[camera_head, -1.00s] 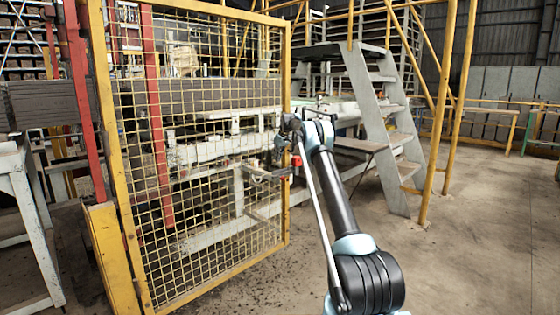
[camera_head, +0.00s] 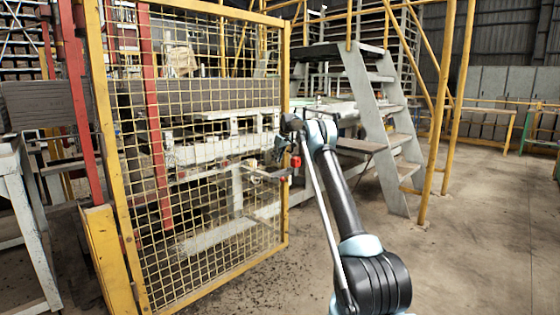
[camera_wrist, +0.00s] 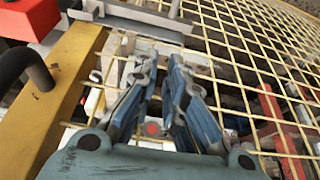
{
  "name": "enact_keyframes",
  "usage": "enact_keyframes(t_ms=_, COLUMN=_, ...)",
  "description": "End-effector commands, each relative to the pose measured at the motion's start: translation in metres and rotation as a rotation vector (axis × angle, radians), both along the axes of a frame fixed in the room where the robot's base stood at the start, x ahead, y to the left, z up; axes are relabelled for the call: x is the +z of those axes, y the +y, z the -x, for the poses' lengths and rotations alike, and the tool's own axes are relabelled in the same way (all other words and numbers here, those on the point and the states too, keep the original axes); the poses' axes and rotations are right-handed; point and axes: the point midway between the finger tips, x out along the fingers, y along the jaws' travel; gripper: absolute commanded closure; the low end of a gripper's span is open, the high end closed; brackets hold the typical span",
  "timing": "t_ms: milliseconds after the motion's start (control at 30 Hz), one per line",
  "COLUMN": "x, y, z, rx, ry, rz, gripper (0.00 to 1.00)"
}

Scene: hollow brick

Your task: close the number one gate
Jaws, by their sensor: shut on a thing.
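The gate (camera_head: 284,190) is a tall yellow frame filled with yellow wire mesh. It stands in the left half of the head view, hinged side at left and free edge near my arm. My gripper (camera_head: 281,152) is at that free edge, about mid-height. In the wrist view its two blue fingers (camera_wrist: 172,75) are close together over the mesh, just beside the yellow frame bar (camera_wrist: 65,95). It is shut on the gate; the exact contact at the fingertips is hard to see. A red piece (camera_head: 296,162) sits at the free edge. No number is readable.
Grey metal steps (camera_head: 375,110) with yellow rails (camera_head: 455,90) stand right of the gate. A grey frame (camera_head: 25,215) is at far left. The concrete floor (camera_head: 480,260) at right is clear.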

Motion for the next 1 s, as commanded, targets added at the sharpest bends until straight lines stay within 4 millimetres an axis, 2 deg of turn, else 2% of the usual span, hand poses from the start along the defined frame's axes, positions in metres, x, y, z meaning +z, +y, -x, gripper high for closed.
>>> enact_keyframes(t_ms=67, x=0.0, y=-0.003, z=0.007, rx=0.005, ry=-0.001, rz=-0.001, gripper=1.0)
enact_keyframes(t_ms=200, x=0.003, y=-0.028, z=0.019, rx=0.0, ry=0.009, rz=0.009, gripper=1.0)
enact_keyframes(t_ms=400, x=0.044, y=-0.044, z=0.028, rx=-0.003, ry=0.01, rz=0.011, gripper=1.0)
enact_keyframes(t_ms=600, x=0.075, y=-0.056, z=0.037, rx=-0.003, ry=0.01, rz=0.012, gripper=1.0)
enact_keyframes(t_ms=867, x=0.096, y=-0.063, z=0.043, rx=-0.005, ry=0.011, rz=0.012, gripper=1.0)
enact_keyframes(t_ms=1000, x=0.107, y=-0.068, z=0.054, rx=-0.018, ry=0.015, rz=0.014, gripper=1.0)
